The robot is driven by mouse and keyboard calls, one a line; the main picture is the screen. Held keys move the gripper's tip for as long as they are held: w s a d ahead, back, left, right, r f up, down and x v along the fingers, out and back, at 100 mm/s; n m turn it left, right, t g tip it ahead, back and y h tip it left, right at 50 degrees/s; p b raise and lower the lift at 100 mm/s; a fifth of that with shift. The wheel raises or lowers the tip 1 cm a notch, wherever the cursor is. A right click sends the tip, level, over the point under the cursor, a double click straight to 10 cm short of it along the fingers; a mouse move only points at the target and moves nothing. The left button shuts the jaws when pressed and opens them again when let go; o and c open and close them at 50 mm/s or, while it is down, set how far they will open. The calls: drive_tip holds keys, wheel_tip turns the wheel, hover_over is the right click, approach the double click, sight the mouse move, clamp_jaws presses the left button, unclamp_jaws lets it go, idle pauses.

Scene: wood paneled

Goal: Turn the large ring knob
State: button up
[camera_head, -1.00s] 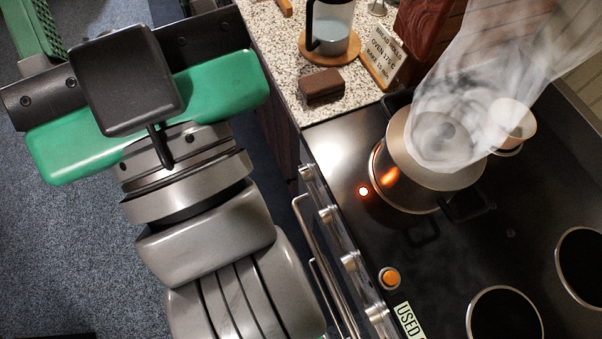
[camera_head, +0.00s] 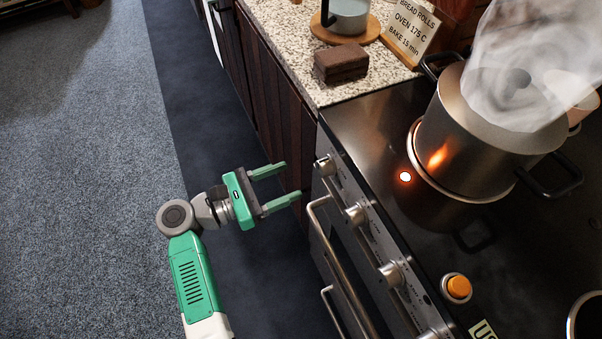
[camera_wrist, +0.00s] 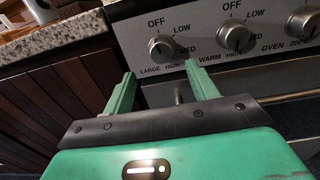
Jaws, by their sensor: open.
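The large ring knob (camera_wrist: 162,46) is a round silver knob on the stove's front panel, marked OFF, LOW, MED, HIGH and LARGE in the wrist view. In the head view it is the knob (camera_head: 325,164) nearest the counter. I cannot clearly read its pointer. My green gripper (camera_head: 293,180) is open and empty in front of the panel, its fingers pointing at this knob. In the wrist view the knob lies just beyond and between the fingertips (camera_wrist: 160,71), apart from them.
More knobs run along the panel, including the WARM knob (camera_wrist: 234,37). An oven handle (camera_head: 335,255) sticks out below. A counter with a brown block (camera_head: 341,64) adjoins the stove.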

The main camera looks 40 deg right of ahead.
sight(319, 170)
drive_tip(key=p+x, duration=0.2)
drive_tip(key=x, duration=0.6)
drive_tip(key=shift+s, duration=0.15)
drive_tip(key=shift+a, duration=0.1)
drive_tip(key=c, duration=1)
